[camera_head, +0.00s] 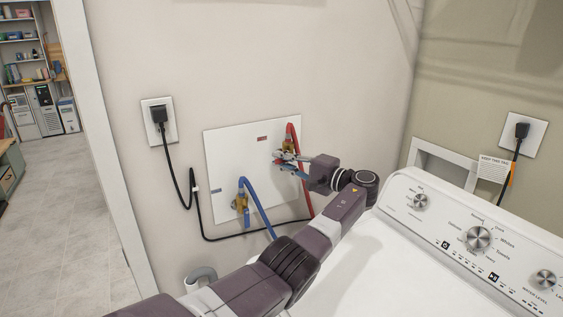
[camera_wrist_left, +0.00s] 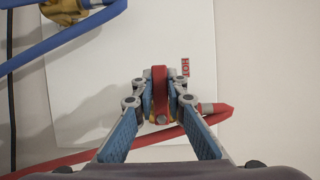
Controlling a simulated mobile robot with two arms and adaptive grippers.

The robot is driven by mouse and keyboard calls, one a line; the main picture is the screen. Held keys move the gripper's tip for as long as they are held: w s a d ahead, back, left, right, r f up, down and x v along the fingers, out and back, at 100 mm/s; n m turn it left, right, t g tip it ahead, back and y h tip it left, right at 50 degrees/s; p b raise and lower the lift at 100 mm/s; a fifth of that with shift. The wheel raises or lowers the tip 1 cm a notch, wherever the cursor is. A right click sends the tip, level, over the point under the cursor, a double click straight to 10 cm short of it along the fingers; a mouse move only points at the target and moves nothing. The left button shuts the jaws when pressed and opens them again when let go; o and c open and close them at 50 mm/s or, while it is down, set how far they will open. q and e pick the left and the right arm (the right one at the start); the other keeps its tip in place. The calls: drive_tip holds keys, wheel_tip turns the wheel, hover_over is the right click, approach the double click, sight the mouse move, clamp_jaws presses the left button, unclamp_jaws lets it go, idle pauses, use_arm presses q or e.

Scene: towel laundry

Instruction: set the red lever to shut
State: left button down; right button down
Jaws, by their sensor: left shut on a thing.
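The red lever (camera_wrist_left: 160,88) sits on the hot-water valve on the white wall plate (camera_wrist_left: 110,55), beside a small red "HOT" label (camera_wrist_left: 185,67). My left gripper (camera_wrist_left: 160,95) has its two fingers on either side of the lever and is shut on it. In the head view, my left gripper (camera_head: 289,158) is at the brass hot valve (camera_head: 288,144), and its fingers hide most of the lever. A red hose (camera_wrist_left: 85,155) leads from this valve. My right gripper is in neither view.
A brass valve (camera_head: 240,203) with a blue hose (camera_head: 258,208) is lower left on the plate. A black cord (camera_head: 186,186) hangs from an outlet. The white washer (camera_head: 465,215) stands at the right. Open floor (camera_head: 75,210) shows at left.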

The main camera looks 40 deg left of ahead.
use_arm(q)
drive_tip(key=c, duration=1.9)
unclamp_jaws()
drive_tip(key=shift+w+d, duration=0.1)
drive_tip(key=shift+d, duration=0.05)
drive_tip(key=shift+c, duration=0.2)
drive_tip(key=w+d, duration=0.1)
drive_tip(key=d, duration=1.1)
drive_tip(key=shift+w, duration=0.15)
drive_tip(key=shift+f, duration=0.1)
